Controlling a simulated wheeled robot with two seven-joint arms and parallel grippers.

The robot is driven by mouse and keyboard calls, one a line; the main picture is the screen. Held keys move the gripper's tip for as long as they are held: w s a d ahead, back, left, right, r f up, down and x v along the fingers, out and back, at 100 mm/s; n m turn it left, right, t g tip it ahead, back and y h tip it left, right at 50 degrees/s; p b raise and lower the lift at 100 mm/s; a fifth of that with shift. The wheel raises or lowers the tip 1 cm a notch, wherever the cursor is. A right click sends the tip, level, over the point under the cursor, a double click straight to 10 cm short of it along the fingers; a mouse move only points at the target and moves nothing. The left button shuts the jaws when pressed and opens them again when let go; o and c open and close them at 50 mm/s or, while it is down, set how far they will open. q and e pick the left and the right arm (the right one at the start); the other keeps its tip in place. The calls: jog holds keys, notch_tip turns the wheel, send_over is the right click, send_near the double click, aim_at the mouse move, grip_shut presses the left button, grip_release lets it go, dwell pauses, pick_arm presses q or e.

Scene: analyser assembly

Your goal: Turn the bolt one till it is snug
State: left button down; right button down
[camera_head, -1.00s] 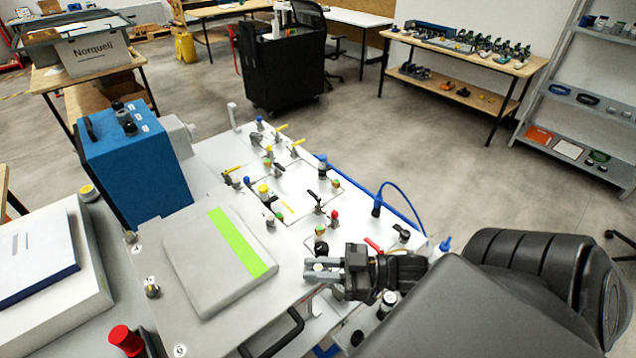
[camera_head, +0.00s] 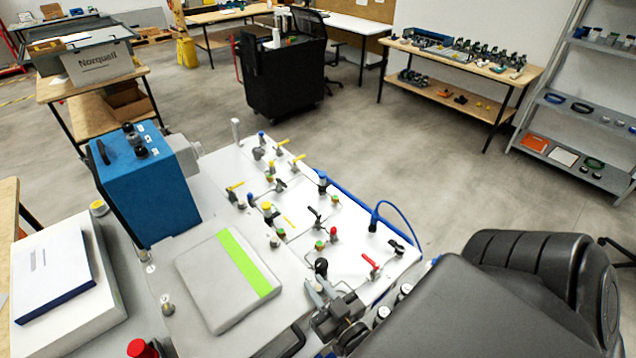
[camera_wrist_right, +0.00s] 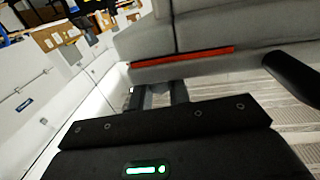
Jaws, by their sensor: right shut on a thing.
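My right gripper (camera_head: 318,290) is at the right edge of the grey plate, beside the flat grey cover with a green stripe (camera_head: 210,290). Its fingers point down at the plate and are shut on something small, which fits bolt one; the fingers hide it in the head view. In the right wrist view the two fingers (camera_wrist_right: 160,94) stand a little apart, and the thing between them is not clear. Another bolt-like post (camera_head: 167,305) stands upright at the left side of the cover. My left gripper is not in view.
A black knob (camera_head: 321,267) stands close behind my right gripper. Several coloured valves stand on the white panel, with a red-handled one (camera_head: 371,264) to the right. A blue box (camera_head: 150,190) stands at the left, and a black handle (camera_head: 284,343) is at the front.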

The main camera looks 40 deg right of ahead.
jog(key=shift+r+m+g+h+p, duration=0.2)
jog(key=shift+m+g+h+p, duration=0.1)
jog(key=shift+m+h, duration=1.15)
jog(key=shift+h, duration=0.55)
jog(key=c, duration=1.3)
grip_release()
jog(key=shift+f, duration=0.1)
jog(key=shift+s+a+f, duration=0.1)
jog(key=shift+s+f, duration=0.05)
jog(key=shift+s, duration=0.1)
jog(key=shift+b+v, duration=2.35)
jog(key=shift+v, duration=2.8)
